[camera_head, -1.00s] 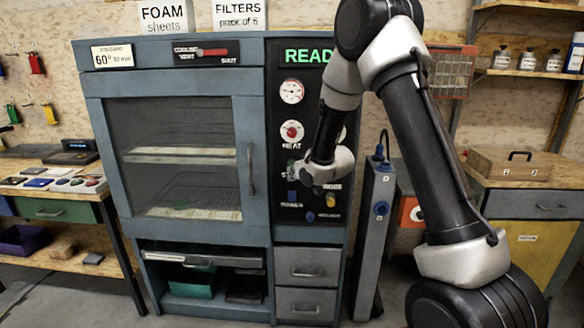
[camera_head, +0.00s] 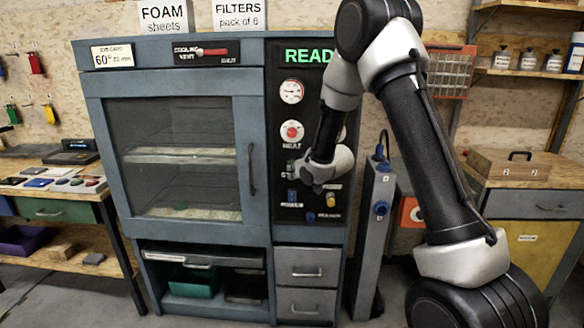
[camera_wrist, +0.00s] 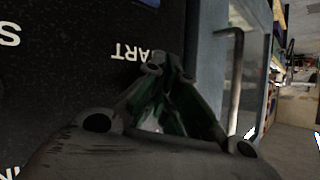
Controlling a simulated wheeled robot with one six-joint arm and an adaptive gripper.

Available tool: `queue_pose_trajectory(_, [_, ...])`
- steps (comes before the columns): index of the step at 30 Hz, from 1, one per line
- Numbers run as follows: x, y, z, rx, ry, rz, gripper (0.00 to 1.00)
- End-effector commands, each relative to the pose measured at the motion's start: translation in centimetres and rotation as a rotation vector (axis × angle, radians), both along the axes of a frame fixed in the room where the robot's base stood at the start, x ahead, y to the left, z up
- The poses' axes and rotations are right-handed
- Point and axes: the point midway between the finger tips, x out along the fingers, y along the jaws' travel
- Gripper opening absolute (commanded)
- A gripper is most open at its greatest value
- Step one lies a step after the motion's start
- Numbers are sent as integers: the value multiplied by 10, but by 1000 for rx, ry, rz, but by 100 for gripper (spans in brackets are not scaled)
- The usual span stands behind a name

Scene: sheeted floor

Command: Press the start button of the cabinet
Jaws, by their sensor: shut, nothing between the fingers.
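The blue-grey cabinet (camera_head: 180,85) stands in front of me with a black control panel (camera_head: 278,120) on its right side. The panel shows a green READ... display, two dials, and small controls low down. In the wrist view the black panel (camera_wrist: 85,95) fills the left, with part of the START label (camera_wrist: 132,53) upside down beside my fingertips. My gripper (camera_wrist: 170,68) is shut and empty, close to the panel by that label. It also shows in the head view (camera_head: 293,170). The start button itself is hidden by my gripper; I cannot tell whether they touch.
A blue knob (camera_head: 310,216) and a yellow knob (camera_head: 331,200) sit low on the panel. The cabinet's glass door (camera_head: 180,160) is shut, with its handle (camera_head: 252,170) left of the panel. A grey post (camera_head: 372,235) stands close on the right. Workbenches flank the cabinet.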

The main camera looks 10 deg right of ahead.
Motion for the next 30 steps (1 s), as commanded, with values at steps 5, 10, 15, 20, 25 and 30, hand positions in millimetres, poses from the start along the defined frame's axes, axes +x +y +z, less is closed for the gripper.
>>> queue_pose_trajectory(5, [2, -1, 0, 0, 0, 0, 0])
queue_pose_trajectory(10, [4, -1, 0, 1, 0, 0, 0])
queue_pose_trajectory(15, [6, -2, 0, 1, 0, 0, 0])
queue_pose_trajectory(20, [6, -2, 0, 0, 0, 0, 0])
queue_pose_trajectory(25, [5, -2, 0, 0, 0, 0, 0])
queue_pose_trajectory(30, [-2, 1, 0, -1, 1, 1, 0])
